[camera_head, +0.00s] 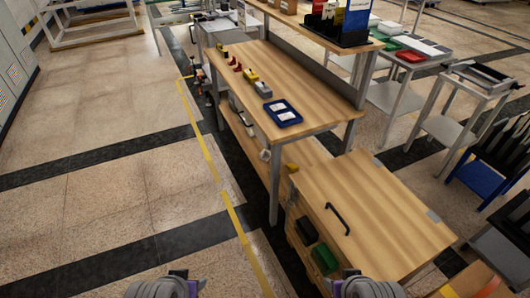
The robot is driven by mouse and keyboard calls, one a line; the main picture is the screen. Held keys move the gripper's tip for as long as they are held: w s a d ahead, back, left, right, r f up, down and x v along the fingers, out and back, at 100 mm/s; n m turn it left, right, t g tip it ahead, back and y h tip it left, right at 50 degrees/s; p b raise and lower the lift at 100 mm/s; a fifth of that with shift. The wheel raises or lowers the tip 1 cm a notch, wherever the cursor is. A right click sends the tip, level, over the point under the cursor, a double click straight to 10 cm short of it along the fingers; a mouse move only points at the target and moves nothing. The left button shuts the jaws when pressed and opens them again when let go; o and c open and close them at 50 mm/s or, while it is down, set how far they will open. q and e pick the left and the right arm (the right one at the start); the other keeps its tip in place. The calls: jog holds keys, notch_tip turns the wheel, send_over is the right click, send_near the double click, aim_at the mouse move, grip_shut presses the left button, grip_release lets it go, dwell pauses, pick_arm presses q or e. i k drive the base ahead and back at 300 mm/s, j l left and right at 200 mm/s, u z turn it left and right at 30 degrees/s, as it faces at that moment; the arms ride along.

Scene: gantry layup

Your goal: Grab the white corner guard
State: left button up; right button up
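No thing can be made out for certain as the white corner guard. A small white piece (265,155) shows at the front edge of the bench's lower shelf, too small to identify. A blue tray (271,107) with white flat pieces (284,115) lies on the long wooden workbench (305,95). My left gripper (179,283) and my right gripper (353,280) show only in part at the bottom edge. Both are well away from the bench top, and their fingers are not clear enough to judge.
A lower wooden cabinet (375,205) with a black handle stands at the bench's near end, with green boxes (324,259) at its side. Small red and yellow parts (250,75) line the bench. Carts and racks (480,85) stand right. Open floor (110,200) lies left.

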aim_at(265, 155)
jog(key=i+j, duration=0.3)
jog(key=i+j+z, duration=0.15)
jog(key=i+j, duration=0.5)
jog(key=i+j+z, duration=0.1)
jog(key=i+j, duration=0.2)
jog(key=j, duration=0.2)
jog(key=i+j, duration=0.25)
jog(key=j, duration=0.15)
jog(key=i+j+z, duration=0.15)
jog(key=i+j, duration=0.4)
jog(key=j, duration=0.3)
jog(key=i+j+z, duration=0.1)
jog(key=i+j, duration=0.2)
jog(key=j, duration=0.15)
